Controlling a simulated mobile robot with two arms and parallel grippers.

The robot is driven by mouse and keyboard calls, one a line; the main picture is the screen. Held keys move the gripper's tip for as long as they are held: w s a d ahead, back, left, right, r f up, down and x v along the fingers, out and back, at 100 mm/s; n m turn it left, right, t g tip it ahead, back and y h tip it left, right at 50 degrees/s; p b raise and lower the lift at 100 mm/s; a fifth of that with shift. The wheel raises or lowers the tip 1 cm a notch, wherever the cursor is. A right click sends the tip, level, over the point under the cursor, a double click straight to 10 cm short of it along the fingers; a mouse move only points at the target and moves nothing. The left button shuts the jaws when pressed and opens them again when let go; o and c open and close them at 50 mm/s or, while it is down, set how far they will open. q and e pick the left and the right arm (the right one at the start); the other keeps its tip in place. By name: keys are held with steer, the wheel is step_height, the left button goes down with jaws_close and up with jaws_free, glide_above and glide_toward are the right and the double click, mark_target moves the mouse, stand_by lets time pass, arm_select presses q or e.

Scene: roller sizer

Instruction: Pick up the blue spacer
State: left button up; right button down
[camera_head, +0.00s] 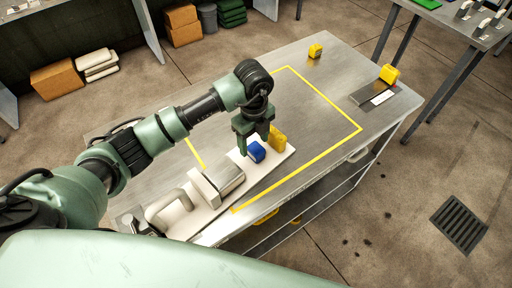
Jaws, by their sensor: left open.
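The blue spacer (256,151) is a small blue block at the far end of the white base strip (278,163) on the metal table. A yellow block (278,138) stands close beside it on the right. My left gripper (254,144) is open, pointing down, with its green fingers just above and around the blue spacer. The picture does not show whether the fingers touch it. My right gripper is not in view.
Yellow blocks (315,51) (389,74) stand at the table's far side, one by a dark plate (372,98).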

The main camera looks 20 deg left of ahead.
mark_target(256, 147)
arm_select(q)
steer(key=shift+d+f+p, duration=0.2)
steer(key=shift+f+p, duration=0.15)
steer(key=shift+f, duration=0.2)
steer(key=shift+d+f+p, duration=0.15)
steer(key=shift+f+p, duration=0.2)
steer(key=shift+f, duration=0.2)
steer(key=shift+w+a+f, duration=0.1)
steer(key=shift+w+f, duration=0.05)
steer(key=shift+f, duration=0.45)
steer(key=shift+w+f, duration=0.1)
steer(key=shift+f, duration=0.65)
jaws_close()
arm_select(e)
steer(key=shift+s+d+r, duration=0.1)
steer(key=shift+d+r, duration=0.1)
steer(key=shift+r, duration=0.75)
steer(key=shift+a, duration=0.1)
